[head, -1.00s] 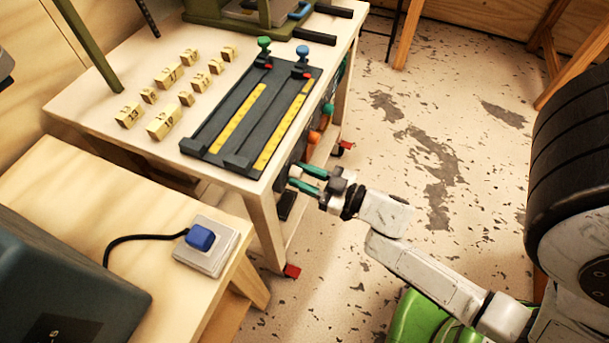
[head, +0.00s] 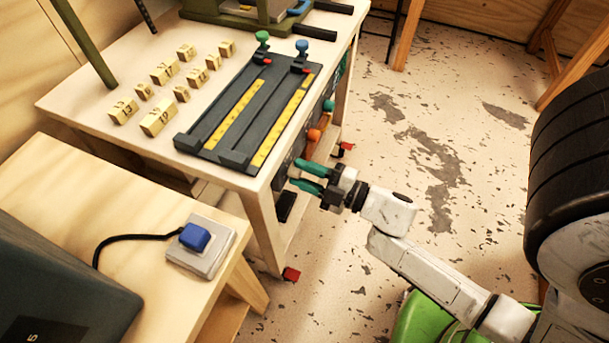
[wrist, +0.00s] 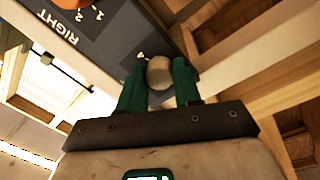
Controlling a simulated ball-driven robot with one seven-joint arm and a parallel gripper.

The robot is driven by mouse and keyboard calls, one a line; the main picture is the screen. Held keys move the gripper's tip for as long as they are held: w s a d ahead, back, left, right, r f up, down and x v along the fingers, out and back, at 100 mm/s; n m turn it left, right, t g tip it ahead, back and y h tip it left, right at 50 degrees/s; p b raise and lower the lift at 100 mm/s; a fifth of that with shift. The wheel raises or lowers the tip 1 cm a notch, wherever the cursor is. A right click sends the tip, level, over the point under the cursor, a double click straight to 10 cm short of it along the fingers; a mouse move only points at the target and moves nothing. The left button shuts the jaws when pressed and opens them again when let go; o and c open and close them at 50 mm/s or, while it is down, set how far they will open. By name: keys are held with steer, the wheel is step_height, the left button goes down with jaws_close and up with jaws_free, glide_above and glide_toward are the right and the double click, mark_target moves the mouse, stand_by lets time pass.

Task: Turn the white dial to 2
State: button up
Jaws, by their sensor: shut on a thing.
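The white dial (wrist: 159,73) sits on the dark panel on the table's side and shows in the wrist view as a pale round knob. My gripper (wrist: 159,80) has its two green fingers on either side of the dial, shut on it. One small mark shows on the panel by the dial, but I cannot read the dial's setting. In the head view my gripper (head: 304,177) reaches the panel from the right, and the dial is mostly hidden between the fingers.
An orange dial (wrist: 70,3) with numbers beside it and the word RIGHT is on the same panel (wrist: 110,35). The table (head: 262,199) carries a dark slotted board (head: 237,120) and several yellow blocks (head: 158,117). A blue switch (head: 194,237) is on the nearer bench. Open floor lies right.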

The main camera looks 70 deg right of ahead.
steer(key=shift+n+y+b, duration=0.5)
steer(key=shift+n+b, duration=1.4)
steer(key=shift+n, duration=3.2)
steer(key=o, duration=1)
steer(key=shift+o, duration=0.2)
steer(key=s, duration=1)
steer(key=shift+s+d+f, duration=0.3)
steer(key=shift+s, duration=0.1)
